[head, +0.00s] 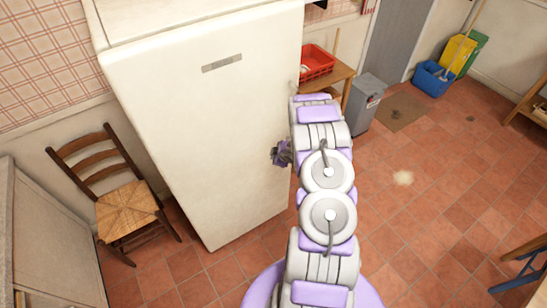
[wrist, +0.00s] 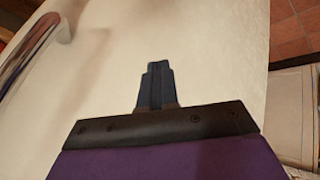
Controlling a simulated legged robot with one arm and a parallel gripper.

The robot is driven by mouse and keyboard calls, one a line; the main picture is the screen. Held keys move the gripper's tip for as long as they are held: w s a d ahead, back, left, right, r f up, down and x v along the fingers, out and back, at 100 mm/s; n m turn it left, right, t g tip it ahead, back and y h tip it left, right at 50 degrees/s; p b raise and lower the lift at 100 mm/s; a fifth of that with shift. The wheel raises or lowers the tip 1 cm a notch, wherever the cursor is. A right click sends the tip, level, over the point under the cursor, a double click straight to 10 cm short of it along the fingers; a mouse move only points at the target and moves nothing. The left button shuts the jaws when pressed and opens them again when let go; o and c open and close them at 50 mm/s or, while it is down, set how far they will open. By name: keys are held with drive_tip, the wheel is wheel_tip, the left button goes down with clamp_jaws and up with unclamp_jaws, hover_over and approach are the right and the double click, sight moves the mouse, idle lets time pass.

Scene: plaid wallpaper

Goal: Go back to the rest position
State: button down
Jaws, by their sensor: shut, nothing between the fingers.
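My gripper (head: 282,153) is at the right edge of the white fridge (head: 200,110) front in the head view, with my arm partly in front of the scene. In the wrist view, the two dark fingers of my gripper (wrist: 155,85) are together with nothing between them. The pale fridge surface (wrist: 205,60) fills most of that view behind the fingers. I cannot tell whether the fingers touch it.
A wooden chair (head: 122,205) stands left of the fridge. A small table (head: 335,78) with a red crate (head: 316,62) and a grey bin (head: 366,105) stand behind my arm. A blue bucket (head: 434,78) is at the back right. The tiled floor (head: 425,205) to the right is mostly clear.

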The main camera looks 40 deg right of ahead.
drive_tip(key=s+d+r, duration=0.3)
drive_tip(key=s+r, duration=0.1)
drive_tip(key=r, duration=0.1)
drive_tip(key=s+a+r+m+g+h+b, duration=0.1)
drive_tip(key=a+r+m+g+h, duration=0.15)
drive_tip(key=r, duration=0.65)
drive_tip(key=s+a+r+m+g+h+b, duration=0.15)
drive_tip(key=a+r, duration=0.25)
drive_tip(key=r, duration=0.4)
drive_tip(key=s+a+r+m+g+b, duration=0.1)
drive_tip(key=s+a+r, duration=0.2)
drive_tip(key=s+a, duration=0.25)
drive_tip(key=s+a+r+m+g+y+b, duration=0.1)
drive_tip(key=s+a+r, duration=0.1)
drive_tip(key=s+a, duration=0.3)
drive_tip(key=s+a+r+m+g+b, duration=0.1)
drive_tip(key=s+a+r+m+b, duration=0.15)
drive_tip(key=a, duration=0.45)
drive_tip(key=s+a+r+g+y+b, duration=0.1)
drive_tip(key=s+a+g+y, duration=0.1)
drive_tip(key=s+a, duration=1.3)
drive_tip(key=s+y, duration=0.1)
drive_tip(key=s, duration=0.2)
drive_tip(key=shift+s+y, duration=0.3)
drive_tip(key=shift+s, duration=0.05)
drive_tip(key=shift+a+n, duration=0.1)
drive_tip(key=shift+n, duration=0.15)
